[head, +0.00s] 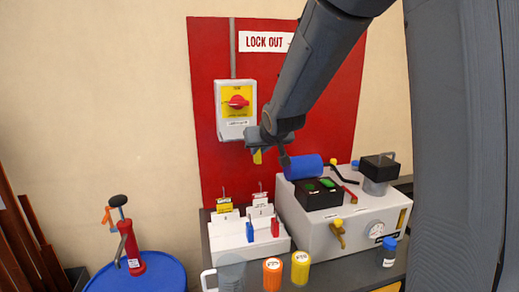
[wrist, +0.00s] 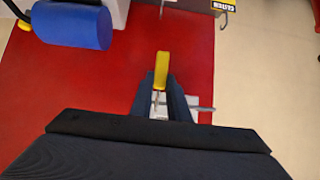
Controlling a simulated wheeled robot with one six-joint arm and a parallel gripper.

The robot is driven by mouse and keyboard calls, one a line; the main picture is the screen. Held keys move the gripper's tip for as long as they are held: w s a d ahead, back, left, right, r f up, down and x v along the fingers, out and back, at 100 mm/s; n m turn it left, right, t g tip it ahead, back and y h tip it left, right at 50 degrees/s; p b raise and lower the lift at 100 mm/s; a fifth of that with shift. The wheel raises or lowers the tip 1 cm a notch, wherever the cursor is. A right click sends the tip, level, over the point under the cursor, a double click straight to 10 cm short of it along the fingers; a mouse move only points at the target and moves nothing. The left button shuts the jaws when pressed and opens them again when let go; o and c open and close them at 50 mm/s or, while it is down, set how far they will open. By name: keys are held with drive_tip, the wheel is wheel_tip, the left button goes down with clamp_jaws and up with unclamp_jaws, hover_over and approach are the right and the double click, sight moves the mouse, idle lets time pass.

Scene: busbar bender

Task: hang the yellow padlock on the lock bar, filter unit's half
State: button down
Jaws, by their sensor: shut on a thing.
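My gripper (head: 266,146) is shut on the yellow padlock (head: 257,157), just below and right of the switch box (head: 236,110) on the red board. In the wrist view the yellow padlock (wrist: 161,70) sticks out past the fingertips of my gripper (wrist: 160,92). A thin grey metal rod (wrist: 203,108) shows by the fingers, beside a pale patch. I cannot tell whether it is the lock bar or whether the padlock touches it. The lock bar is not clearly visible in the head view.
Below stand white holders with upright hooks, a yellow tag (head: 224,204) and a red padlock (head: 275,228). A blue cylinder (head: 303,167) sits right of my gripper, above the grey machine (head: 325,238). Orange (head: 272,272) and yellow (head: 300,267) containers stand in front.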

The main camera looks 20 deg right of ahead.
idle(0.3)
drive_tip(key=c, duration=1.6)
unclamp_jaws()
drive_tip(key=p+v, duration=0.2)
drive_tip(key=v, duration=0.5)
drive_tip(key=s+f+g, duration=0.3)
drive_tip(key=s+f, duration=0.3)
drive_tip(key=s, duration=0.2)
drive_tip(key=s+a+f+g, duration=0.1)
drive_tip(key=s+f+g, duration=0.2)
drive_tip(key=s+f, duration=0.3)
drive_tip(key=s+f+g, duration=0.3)
drive_tip(key=s+f, duration=0.4)
drive_tip(key=s, duration=0.5)
drive_tip(key=shift+a+f+b, duration=0.1)
drive_tip(key=shift+a+b, duration=0.05)
drive_tip(key=shift+b, duration=0.2)
